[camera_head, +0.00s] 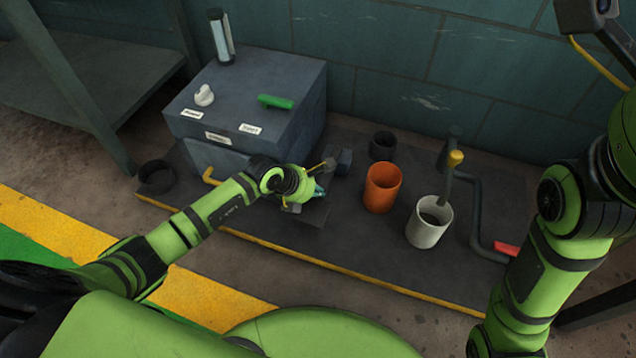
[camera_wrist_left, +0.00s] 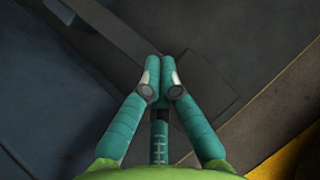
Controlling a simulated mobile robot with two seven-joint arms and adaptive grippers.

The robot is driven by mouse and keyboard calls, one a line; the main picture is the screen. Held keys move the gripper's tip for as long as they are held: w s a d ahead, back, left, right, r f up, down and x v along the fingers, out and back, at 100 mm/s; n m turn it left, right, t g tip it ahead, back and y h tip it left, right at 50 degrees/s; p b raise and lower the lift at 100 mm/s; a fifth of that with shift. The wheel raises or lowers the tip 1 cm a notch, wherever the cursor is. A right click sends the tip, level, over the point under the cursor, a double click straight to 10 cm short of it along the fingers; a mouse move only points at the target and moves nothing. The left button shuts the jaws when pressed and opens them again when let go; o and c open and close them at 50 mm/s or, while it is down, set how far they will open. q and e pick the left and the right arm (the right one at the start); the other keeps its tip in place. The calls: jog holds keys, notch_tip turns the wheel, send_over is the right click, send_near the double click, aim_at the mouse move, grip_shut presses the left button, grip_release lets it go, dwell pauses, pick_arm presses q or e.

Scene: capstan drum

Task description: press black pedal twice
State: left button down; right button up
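The black pedal (camera_head: 314,212) is a dark flat plate low on the dark platform, in front of a small dark block (camera_head: 341,160). In the left wrist view the plate (camera_wrist_left: 207,82) lies beneath and beyond my fingertips. My left gripper (camera_head: 319,190) is over the pedal, partly covering it. In the left wrist view its teal fingers (camera_wrist_left: 160,62) are together at the tips, with nothing seen between them. I cannot tell whether the fingertips touch the pedal. My right arm is at the right of the head view, but its gripper is not seen.
A grey box (camera_head: 285,85) with a green handle (camera_head: 276,102) and white knob (camera_head: 204,95) stands behind my left arm. An orange cup (camera_head: 382,187), a pale cup (camera_head: 428,224) and a crank with a red grip (camera_head: 506,249) stand to the right. A yellow lever (camera_head: 211,177) is left.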

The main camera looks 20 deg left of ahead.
pick_arm(q)
jog(key=shift+s+a+r+p, duration=0.1)
jog(key=shift+s+r+p, duration=0.1)
jog(key=shift+r+p, duration=1.3)
jog(key=shift+w+r+p, duration=0.15)
jog(key=shift+r+p, duration=0.3)
jog(key=shift+r, duration=0.05)
jog(key=shift+w+r+p, duration=0.15)
jog(key=shift+r+p, duration=0.3)
jog(key=shift+r, duration=0.05)
jog(key=shift+w+r, duration=0.1)
jog(key=shift+r, duration=0.05)
jog(key=r+p, duration=0.2)
jog(key=w+r+p, duration=0.1)
jog(key=r+p, duration=0.1)
jog(key=r, duration=0.1)
